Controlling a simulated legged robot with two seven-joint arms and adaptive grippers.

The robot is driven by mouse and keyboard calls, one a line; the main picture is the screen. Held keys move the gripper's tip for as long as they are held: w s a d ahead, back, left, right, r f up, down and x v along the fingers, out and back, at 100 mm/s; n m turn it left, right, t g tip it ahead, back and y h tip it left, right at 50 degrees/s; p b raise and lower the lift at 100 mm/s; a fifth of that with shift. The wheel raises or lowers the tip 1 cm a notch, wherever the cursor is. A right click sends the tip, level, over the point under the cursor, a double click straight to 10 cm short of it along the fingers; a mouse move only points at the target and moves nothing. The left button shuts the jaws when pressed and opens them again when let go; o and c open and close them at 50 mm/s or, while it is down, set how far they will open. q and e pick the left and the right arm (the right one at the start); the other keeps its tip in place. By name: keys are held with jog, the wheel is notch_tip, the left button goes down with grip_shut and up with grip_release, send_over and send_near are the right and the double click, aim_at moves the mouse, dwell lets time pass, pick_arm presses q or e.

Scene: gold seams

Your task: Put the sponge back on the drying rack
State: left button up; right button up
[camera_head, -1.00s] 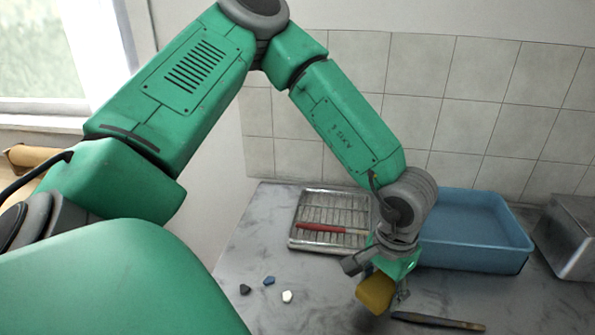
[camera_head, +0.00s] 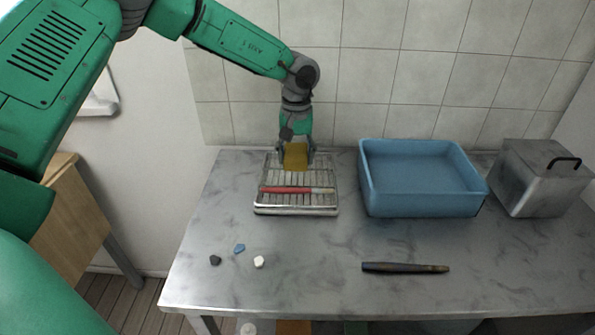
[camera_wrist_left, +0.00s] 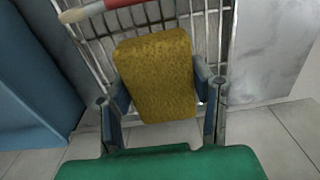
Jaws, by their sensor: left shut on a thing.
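The yellow sponge (camera_head: 295,158) is between the fingers of my left gripper (camera_head: 296,155), at the back part of the drying rack (camera_head: 289,210). In the left wrist view the sponge (camera_wrist_left: 156,75) sits between the two fingers of the left gripper (camera_wrist_left: 160,105), which is shut on it. The rack's wire bars (camera_wrist_left: 212,40) show behind it there. I cannot tell whether the sponge touches the bars. A red-handled brush or tool (camera_head: 290,190) lies across the rack in front of the sponge. My right gripper is not in view.
A blue basin (camera_head: 424,203) stands right of the rack, and a metal box with a black handle (camera_head: 535,185) stands farther right. A dark stick-like tool (camera_head: 405,268) lies near the front. Small dark (camera_head: 215,260), blue (camera_head: 239,248) and white (camera_head: 259,262) pieces lie at front left.

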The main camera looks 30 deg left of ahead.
aim_at(300, 177)
pick_arm(q)
jog(key=shift+a+f, duration=0.2)
jog(key=shift+f, duration=0.55)
jog(key=shift+d+f, duration=0.15)
jog(key=shift+f, duration=0.4)
jog(key=shift+d+f, duration=0.15)
jog(key=shift+f, duration=0.4)
jog(key=shift+d+f, duration=0.25)
jog(key=shift+d+r, duration=0.1)
jog(key=shift+d, duration=0.1)
